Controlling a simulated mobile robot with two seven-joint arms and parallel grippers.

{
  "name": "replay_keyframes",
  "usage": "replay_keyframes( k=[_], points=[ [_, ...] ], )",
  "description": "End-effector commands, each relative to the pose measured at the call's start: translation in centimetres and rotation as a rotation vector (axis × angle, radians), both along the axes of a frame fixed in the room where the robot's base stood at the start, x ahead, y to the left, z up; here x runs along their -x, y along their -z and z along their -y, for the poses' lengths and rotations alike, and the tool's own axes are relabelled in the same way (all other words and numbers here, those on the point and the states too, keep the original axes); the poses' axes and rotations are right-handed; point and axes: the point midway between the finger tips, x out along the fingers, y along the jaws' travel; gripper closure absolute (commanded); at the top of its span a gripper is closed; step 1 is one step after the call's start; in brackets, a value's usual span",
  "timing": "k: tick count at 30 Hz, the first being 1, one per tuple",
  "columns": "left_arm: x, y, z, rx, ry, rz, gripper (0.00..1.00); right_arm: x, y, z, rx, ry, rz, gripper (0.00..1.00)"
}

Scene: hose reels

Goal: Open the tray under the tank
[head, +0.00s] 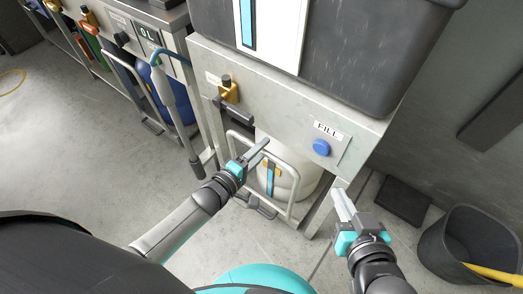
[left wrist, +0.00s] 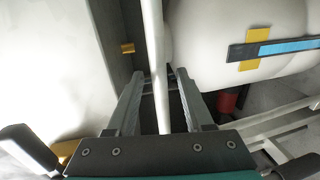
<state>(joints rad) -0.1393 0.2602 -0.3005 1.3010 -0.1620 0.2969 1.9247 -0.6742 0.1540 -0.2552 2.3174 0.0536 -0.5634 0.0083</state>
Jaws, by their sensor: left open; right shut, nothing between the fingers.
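The dark grey tank (head: 360,45) sits on a metal cabinet at the top of the head view. Beneath it, a white container (head: 308,178) stands behind a pale tubular bar frame (head: 292,205), which looks like the tray's front handle. My left gripper (head: 256,151) is open at this frame's upper left. In the left wrist view, a pale bar (left wrist: 155,45) runs between the open fingers (left wrist: 160,85); contact cannot be told. The container with its blue and yellow strip also shows there (left wrist: 215,35). My right gripper (head: 342,204) is shut and empty, right of the frame.
A blue button (head: 321,147) under a FILL label and a brass valve (head: 229,92) are on the cabinet front. A hose nozzle (head: 163,85) hangs to the left. A black bin (head: 455,245) stands at right. The floor at left is clear.

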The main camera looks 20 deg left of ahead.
Motion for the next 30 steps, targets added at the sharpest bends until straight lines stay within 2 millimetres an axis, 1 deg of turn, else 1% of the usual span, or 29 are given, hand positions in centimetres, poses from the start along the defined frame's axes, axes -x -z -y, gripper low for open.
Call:
replay_keyframes(
  k=[6,14,28,30],
  points=[
    [-0.42,0.11,0.16,0.0,0.0,-0.001,0.48,-0.06,-0.13,-0.4,-0.02,-0.003,0.033,1.0],
    [-0.44,0.07,0.17,0.0,0.0,-0.001,0.48,-0.08,-0.19,-0.43,-0.022,-0.003,0.036,1.0],
    [-0.43,0.06,0.17,0.0,0.0,0.0,1.0,-0.08,-0.18,-0.41,-0.02,-0.002,0.035,1.0],
    [-0.43,0.06,0.16,0.0,0.0,0.0,1.0,-0.08,-0.18,-0.4,-0.02,-0.002,0.035,1.0]
  ],
)
